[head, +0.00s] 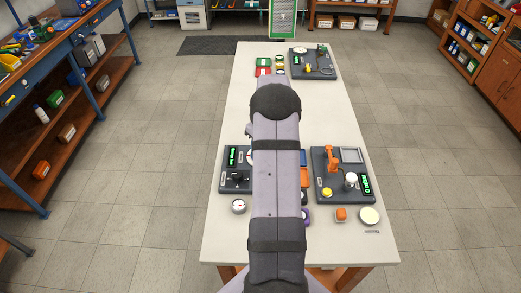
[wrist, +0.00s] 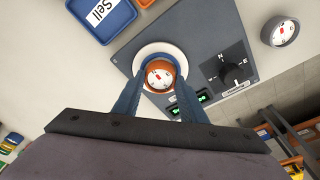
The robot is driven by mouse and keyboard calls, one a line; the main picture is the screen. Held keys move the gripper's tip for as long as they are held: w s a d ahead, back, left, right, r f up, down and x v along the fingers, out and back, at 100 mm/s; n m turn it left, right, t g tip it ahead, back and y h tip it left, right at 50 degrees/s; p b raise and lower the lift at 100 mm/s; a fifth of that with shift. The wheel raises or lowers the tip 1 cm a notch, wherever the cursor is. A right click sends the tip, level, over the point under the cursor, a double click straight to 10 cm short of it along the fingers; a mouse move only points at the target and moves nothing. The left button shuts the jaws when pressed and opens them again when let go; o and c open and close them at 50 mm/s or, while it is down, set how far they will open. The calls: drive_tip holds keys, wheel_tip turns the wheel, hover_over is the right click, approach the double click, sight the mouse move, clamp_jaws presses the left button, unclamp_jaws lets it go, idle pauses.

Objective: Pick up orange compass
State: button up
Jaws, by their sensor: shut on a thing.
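The orange compass (wrist: 159,75) shows in the wrist view, with an orange rim and a white dial. It is between the two blue fingers of my gripper (wrist: 157,97), which are shut on it. It appears over the white ring (wrist: 141,54) on a dark grey board (wrist: 205,30); I cannot tell whether it still touches the ring. In the head view my arm hides the compass and the gripper.
The board carries a black knob (wrist: 232,70) and a green display (wrist: 188,100). A grey compass (wrist: 285,32) lies beside it. Another board (head: 343,187) with an orange device stands right of my arm on the white table (head: 225,215).

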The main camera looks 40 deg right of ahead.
wheel_tip(320, 180, up, 20)
drive_tip(key=p, duration=0.6)
drive_tip(key=shift+f, duration=0.25)
idle(0.5)
drive_tip(key=s+d+f+m+h+b, duration=0.1)
drive_tip(key=s+d+f+m+b, duration=0.8)
drive_tip(key=f, duration=0.4)
drive_tip(key=shift+g, duration=0.3)
drive_tip(key=shift+w+d+f+p, duration=0.15)
drive_tip(key=shift+d+f+p, duration=0.2)
drive_tip(key=shift+f, duration=1.25)
drive_tip(key=shift+w+d+f+p, duration=0.15)
drive_tip(key=shift+f+p, duration=0.35)
drive_tip(key=shift+f, duration=1.15)
drive_tip(key=shift+w+d+f+p, duration=0.2)
drive_tip(key=shift+f+p, duration=0.2)
drive_tip(key=shift+f, duration=1.2)
